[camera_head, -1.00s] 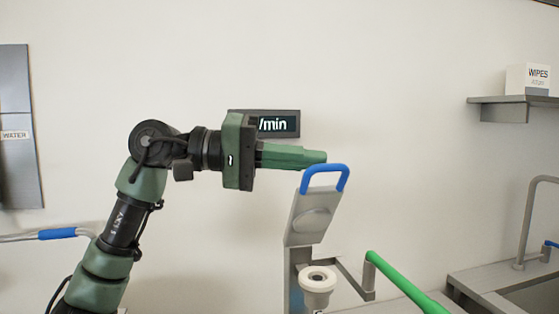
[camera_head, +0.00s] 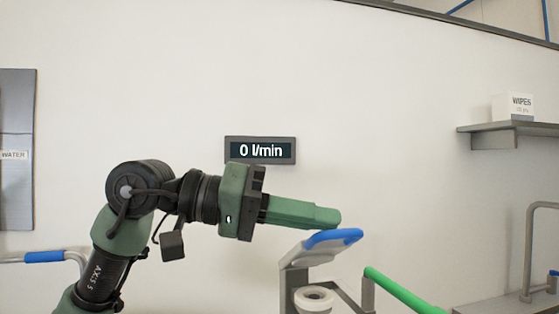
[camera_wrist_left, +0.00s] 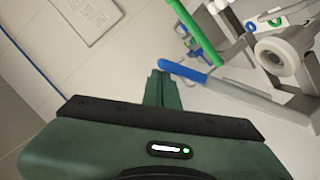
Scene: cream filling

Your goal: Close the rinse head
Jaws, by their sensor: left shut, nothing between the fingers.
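The rinse head has a grey hinged flap (camera_head: 305,254) with a blue handle (camera_head: 334,238), above a white round nozzle (camera_head: 314,298). The flap is tilted, neither upright nor flat on the nozzle. My left gripper (camera_head: 338,218) is shut and empty, its fingertips just above the blue handle; I cannot tell whether they touch it. In the left wrist view the fingertips (camera_wrist_left: 158,76) are beside the end of the blue handle (camera_wrist_left: 185,73), with the nozzle (camera_wrist_left: 273,52) to the right. My right gripper is not in view.
A green lever (camera_head: 402,291) sticks out right of the rinse head. A display reading 0 l/min (camera_head: 260,150) is on the wall behind my arm. A shelf (camera_head: 505,132) with a wipes box (camera_head: 513,106) is at the right, above a tap (camera_head: 529,245).

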